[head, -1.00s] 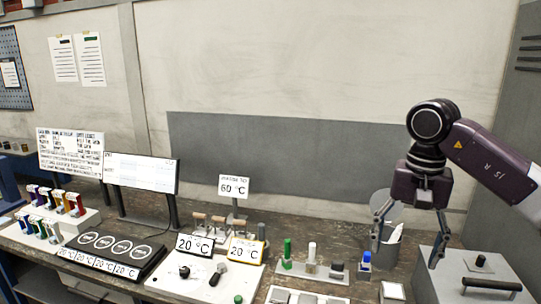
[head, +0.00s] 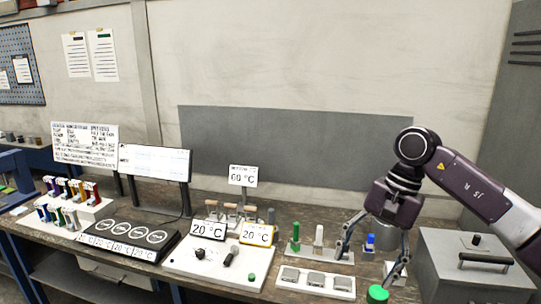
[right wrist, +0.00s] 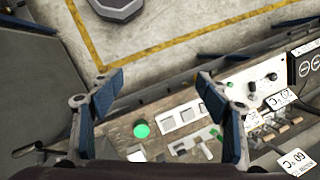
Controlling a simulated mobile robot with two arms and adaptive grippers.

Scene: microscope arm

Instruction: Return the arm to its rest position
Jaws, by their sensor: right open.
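My right arm comes in from the right in the head view. Its gripper (head: 370,262) points down over the right part of the bench, its two fingers spread. In the right wrist view the fingers (right wrist: 160,80) stand wide apart with nothing between them. The bench (right wrist: 122,125) and the floor (right wrist: 160,35) show beyond. My left gripper is not in view.
A grey box with a black handle (head: 487,258) stands right of the gripper. A small rack with a green tube (head: 295,238) and a white panel with 20 °C signs (head: 208,231) lie to its left. A metal cup is partly hidden behind the gripper.

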